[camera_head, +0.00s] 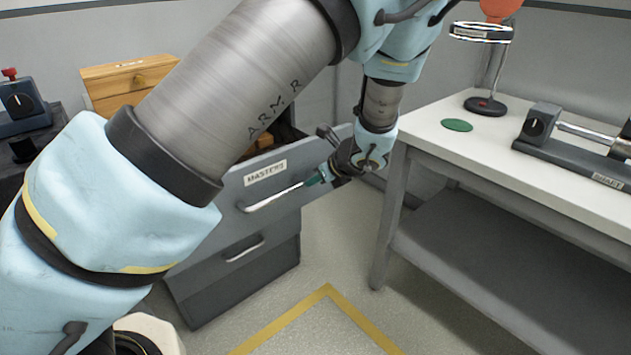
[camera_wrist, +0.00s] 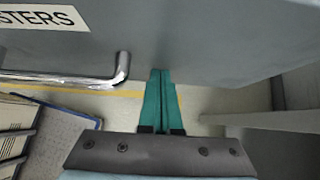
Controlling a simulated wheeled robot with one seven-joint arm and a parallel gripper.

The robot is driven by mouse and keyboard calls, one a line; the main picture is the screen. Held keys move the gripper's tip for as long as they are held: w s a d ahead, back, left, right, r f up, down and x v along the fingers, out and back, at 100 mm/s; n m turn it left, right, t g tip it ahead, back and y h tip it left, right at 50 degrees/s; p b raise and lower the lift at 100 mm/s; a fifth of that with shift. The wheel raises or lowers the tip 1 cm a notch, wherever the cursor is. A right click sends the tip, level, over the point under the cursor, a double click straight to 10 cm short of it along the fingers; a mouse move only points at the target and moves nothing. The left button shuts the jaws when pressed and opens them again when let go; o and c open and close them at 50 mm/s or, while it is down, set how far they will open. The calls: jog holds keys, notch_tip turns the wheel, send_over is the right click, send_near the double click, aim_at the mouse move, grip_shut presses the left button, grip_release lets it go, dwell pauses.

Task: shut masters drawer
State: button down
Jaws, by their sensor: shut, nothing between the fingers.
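The masters drawer (camera_head: 235,190) is a grey front with a white MASTERS label and a chrome bar handle (camera_head: 268,199). It stands out from its cabinet (camera_head: 240,285), with part of its inside showing behind the front; my arm hides the left side. My gripper (camera_head: 316,181) is at the front's right part, just beyond the handle's right end. In the wrist view the green fingers (camera_wrist: 161,100) are together and empty, right of the handle's bent end (camera_wrist: 123,72), tips at the drawer front (camera_wrist: 200,40). I cannot tell whether they touch it.
A lower drawer with its own handle (camera_head: 245,250) sits flush below. A white-topped bench (camera_head: 480,140) with a green disc (camera_head: 457,125) and instruments stands close on the right. A wooden box (camera_head: 125,80) is at the back left. Floor with yellow tape (camera_head: 290,318) is clear in front.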

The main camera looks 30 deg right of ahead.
jog(key=w+a+p, duration=0.1)
jog(key=w, duration=0.7)
jog(key=w+a+p, duration=0.2)
jog(key=w, duration=0.6)
jog(key=w+a+p, duration=0.1)
jog(key=w, duration=0.7)
jog(key=shift+w+a, duration=0.1)
jog(key=shift+a, duration=0.3)
jog(key=shift+w+r, duration=0.1)
jog(key=shift+w, duration=0.05)
jog(key=shift+w+a+r, duration=0.1)
